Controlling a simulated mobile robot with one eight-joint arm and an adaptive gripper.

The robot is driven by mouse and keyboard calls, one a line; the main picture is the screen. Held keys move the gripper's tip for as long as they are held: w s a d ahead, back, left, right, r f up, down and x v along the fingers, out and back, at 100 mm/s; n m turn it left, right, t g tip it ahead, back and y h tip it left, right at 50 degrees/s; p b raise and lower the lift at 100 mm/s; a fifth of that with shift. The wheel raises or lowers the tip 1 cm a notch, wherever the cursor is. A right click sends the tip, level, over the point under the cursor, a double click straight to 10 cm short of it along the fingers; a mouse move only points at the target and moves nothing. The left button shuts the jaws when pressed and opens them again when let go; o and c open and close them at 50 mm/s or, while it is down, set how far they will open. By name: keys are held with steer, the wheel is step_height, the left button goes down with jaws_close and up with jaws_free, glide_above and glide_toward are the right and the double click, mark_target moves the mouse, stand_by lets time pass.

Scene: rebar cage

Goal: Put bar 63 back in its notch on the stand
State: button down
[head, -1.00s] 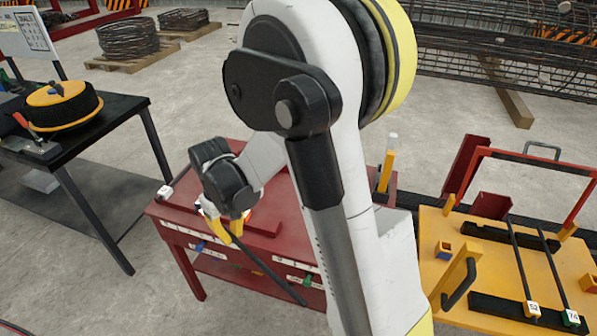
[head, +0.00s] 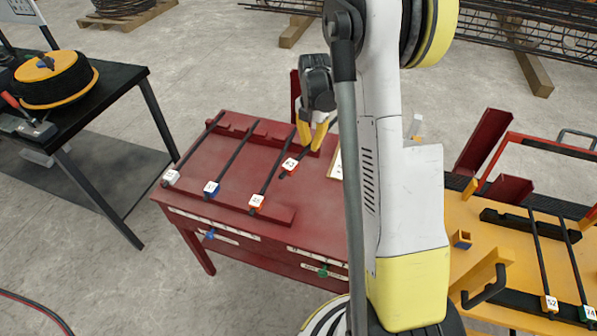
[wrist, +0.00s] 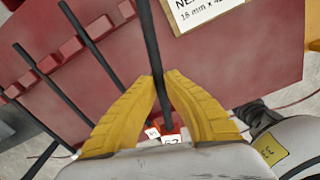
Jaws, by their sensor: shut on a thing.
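Bar 63 (head: 290,164) is a dark bar with a white tag on an orange-red end. My gripper (head: 314,138) is shut on it, over the right part of the red stand (head: 320,208). In the wrist view the bar (wrist: 152,45) runs between the yellow fingertips (wrist: 158,88), with its tag partly hidden behind the gripper.
Three tagged bars lie across the stand's rails: the leftmost (head: 195,148), a blue-tagged one (head: 233,157) and one beside bar 63 (head: 273,167). A printed card (wrist: 195,12) lies right of the bar. A yellow table (head: 495,225) stands right, a black table (head: 110,100) left.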

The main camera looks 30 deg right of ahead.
steer(key=shift+s+a+f+n+b, duration=0.25)
steer(key=shift+a+f+n+b, duration=0.3)
steer(key=shift+a+f+b, duration=0.75)
steer(key=shift+s+a+f+n+b, duration=0.3)
steer(key=shift+a+f+n+b, duration=0.3)
steer(key=shift+a+f, duration=1.25)
steer(key=shift+s+a+f+n+b, duration=0.35)
steer(key=shift+a+f+b, duration=0.6)
steer(key=shift+f, duration=1.35)
steer(key=shift+w+d, duration=0.1)
steer(key=shift+f+b, duration=0.35)
steer(key=shift+b, duration=0.05)
steer(key=c, duration=1.7)
jaws_free()
steer(key=shift+o, duration=0.4)
steer(key=shift+r, duration=0.15)
